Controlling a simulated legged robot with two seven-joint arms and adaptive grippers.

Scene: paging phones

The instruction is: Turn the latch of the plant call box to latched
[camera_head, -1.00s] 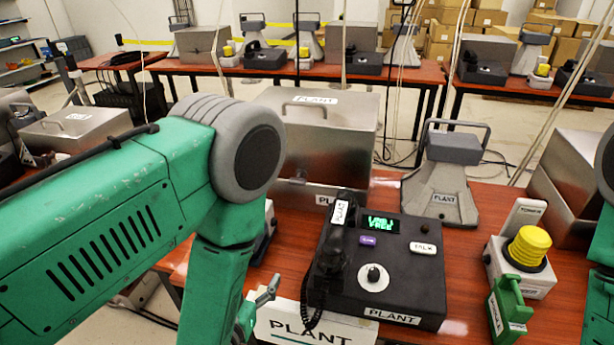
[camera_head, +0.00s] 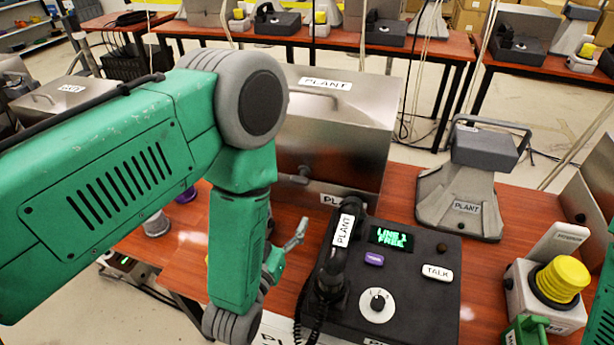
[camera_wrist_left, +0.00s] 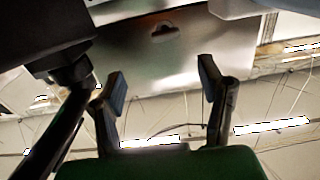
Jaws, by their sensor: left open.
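The plant call box (camera_head: 345,120) is a shiny metal box labelled PLANT, with its lid shut, behind the black phone in the head view. A small grey latch (camera_head: 296,178) sticks out from its front face. My left gripper (camera_head: 290,245) is in front of and below the latch, apart from it, partly hidden by my own forearm. In the left wrist view its two fingers (camera_wrist_left: 162,88) are spread with nothing between them. A metal face (camera_wrist_left: 190,60) with a small dark fitting (camera_wrist_left: 164,31) shows beyond them.
The black phone (camera_head: 415,295) with handset, knob and display reading LINE 1 FREE stands right of my left gripper.

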